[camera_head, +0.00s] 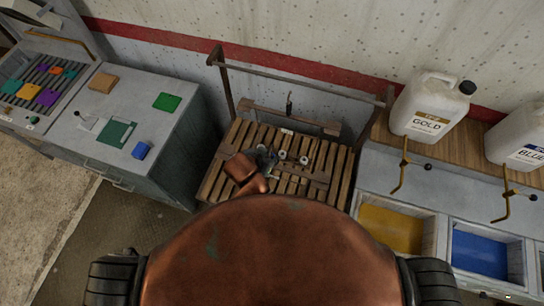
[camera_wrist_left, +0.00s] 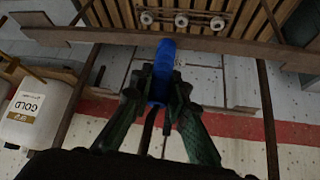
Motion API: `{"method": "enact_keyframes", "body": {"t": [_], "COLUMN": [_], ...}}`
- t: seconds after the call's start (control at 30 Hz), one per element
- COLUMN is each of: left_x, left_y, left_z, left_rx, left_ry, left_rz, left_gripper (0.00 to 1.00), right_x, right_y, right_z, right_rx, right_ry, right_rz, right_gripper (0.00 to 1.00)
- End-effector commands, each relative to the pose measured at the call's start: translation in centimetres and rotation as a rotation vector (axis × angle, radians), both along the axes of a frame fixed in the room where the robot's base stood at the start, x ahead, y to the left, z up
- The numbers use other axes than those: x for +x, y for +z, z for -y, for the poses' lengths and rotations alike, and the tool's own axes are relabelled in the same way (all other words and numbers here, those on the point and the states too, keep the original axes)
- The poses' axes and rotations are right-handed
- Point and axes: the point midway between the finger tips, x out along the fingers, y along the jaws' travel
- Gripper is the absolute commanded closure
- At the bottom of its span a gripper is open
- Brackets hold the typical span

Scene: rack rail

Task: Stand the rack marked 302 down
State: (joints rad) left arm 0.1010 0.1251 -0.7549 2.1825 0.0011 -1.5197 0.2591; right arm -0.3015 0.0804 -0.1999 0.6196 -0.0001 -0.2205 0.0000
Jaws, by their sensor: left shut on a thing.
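My left gripper (camera_head: 268,158) is over the slatted wooden deck (camera_head: 225,183) in the head view, at the end of my copper-coloured arm. In the left wrist view, its dark green fingers (camera_wrist_left: 160,95) are shut on a blue upright piece (camera_wrist_left: 164,70). I cannot tell what the blue piece belongs to. Small pale round fittings (camera_head: 304,160) lie just right of the gripper; they also show in the wrist view (camera_wrist_left: 181,20). A wooden bar (camera_head: 265,112) with a dark hook above it (camera_head: 289,104) is at the deck's far side. No marking 302 is readable. My right gripper is out of view.
A brown metal frame (camera_head: 300,82) rises behind the deck. A grey cabinet (camera_head: 170,150) stands left. A counter on the right carries a GOLD jug (camera_head: 430,105) and a BLUE jug (camera_head: 520,135), above a yellow bin (camera_head: 392,228) and a blue bin (camera_head: 480,252).

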Motion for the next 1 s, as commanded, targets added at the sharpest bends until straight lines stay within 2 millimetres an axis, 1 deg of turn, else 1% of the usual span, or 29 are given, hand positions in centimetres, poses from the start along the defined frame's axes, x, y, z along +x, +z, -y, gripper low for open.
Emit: {"method": "enact_keyframes", "body": {"t": [0.23,0.27,0.3,0.53,0.73,1.0], "left_x": [0.04,0.04,0.05,0.02,0.01,-0.03], "left_y": [-0.21,-0.19,-0.18,-0.25,-0.29,-0.37], "left_z": [0.03,0.03,0.03,0.01,0.0,-0.02], "left_rx": [-0.002,-0.002,-0.002,-0.001,-0.001,0.001], "left_ry": [0.0,0.0,0.0,0.0,0.0,0.0], "left_rz": [0.003,0.003,0.003,0.002,0.001,-0.001], "left_gripper": [1.0,0.84,0.81,0.65,0.65,0.46], "right_x": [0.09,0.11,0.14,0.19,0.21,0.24], "right_y": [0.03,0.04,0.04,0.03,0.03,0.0], "right_z": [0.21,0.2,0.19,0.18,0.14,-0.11], "right_rx": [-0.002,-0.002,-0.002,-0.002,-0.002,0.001], "right_ry": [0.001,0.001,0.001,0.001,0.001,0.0], "right_rz": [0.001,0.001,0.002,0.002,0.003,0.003], "right_gripper": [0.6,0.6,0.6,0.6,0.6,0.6]}}
